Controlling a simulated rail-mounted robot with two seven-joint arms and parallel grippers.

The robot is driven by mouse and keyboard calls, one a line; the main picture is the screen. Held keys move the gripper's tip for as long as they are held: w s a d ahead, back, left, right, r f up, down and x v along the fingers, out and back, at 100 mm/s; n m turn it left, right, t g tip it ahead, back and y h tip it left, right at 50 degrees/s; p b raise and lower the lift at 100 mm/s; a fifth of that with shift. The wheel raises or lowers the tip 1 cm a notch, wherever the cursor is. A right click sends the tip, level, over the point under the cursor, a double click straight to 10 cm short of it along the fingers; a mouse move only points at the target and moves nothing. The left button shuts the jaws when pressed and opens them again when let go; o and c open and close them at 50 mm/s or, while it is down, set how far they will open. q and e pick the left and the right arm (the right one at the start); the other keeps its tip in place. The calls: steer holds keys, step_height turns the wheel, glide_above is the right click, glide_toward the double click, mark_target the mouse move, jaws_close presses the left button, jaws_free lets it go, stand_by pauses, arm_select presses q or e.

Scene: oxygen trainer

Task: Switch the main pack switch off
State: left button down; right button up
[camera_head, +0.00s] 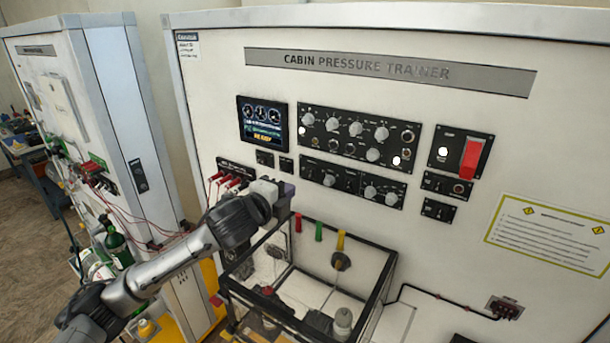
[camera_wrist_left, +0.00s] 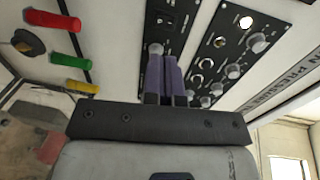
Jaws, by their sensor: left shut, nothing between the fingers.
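The trainer's front (camera_head: 420,110) has an upper knob panel (camera_head: 340,137), a lower panel (camera_head: 338,178) with small switches and knobs, and a separate panel with a red guarded switch (camera_head: 471,158). Labels are too small to tell which control is the main pack switch. My left gripper (camera_head: 288,190) is shut and empty, just left of the lower panel. In the left wrist view its purple fingers (camera_wrist_left: 163,62) are together, pointing up at the lower panel (camera_wrist_left: 172,22). They overlap a grey knob (camera_wrist_left: 156,48) there; contact cannot be told. My right gripper is out of view.
A display (camera_head: 263,122) sits left of the knobs. Red connectors with leads (camera_head: 226,180) lie left of my gripper. Below it are red, green and yellow fittings (camera_head: 319,231) and a dark-framed clear box (camera_head: 300,275). A green bottle (camera_head: 117,243) stands at left.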

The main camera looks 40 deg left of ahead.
mark_target(310, 176)
arm_select(q)
steer(key=w, duration=0.2)
steer(key=w+p, duration=0.1)
steer(key=w, duration=0.1)
steer(key=w+p, duration=0.1)
steer(key=w, duration=0.1)
steer(key=shift+w+a+f, duration=0.3)
steer(key=shift+w+a, duration=0.1)
steer(key=shift+w+a+f+p, duration=0.1)
steer(key=shift+w+f+p, duration=0.05)
steer(key=shift+w, duration=0.25)
steer(key=shift+w+f+p, duration=0.1)
steer(key=shift+w+p, duration=0.05)
steer(key=shift+w, duration=0.25)
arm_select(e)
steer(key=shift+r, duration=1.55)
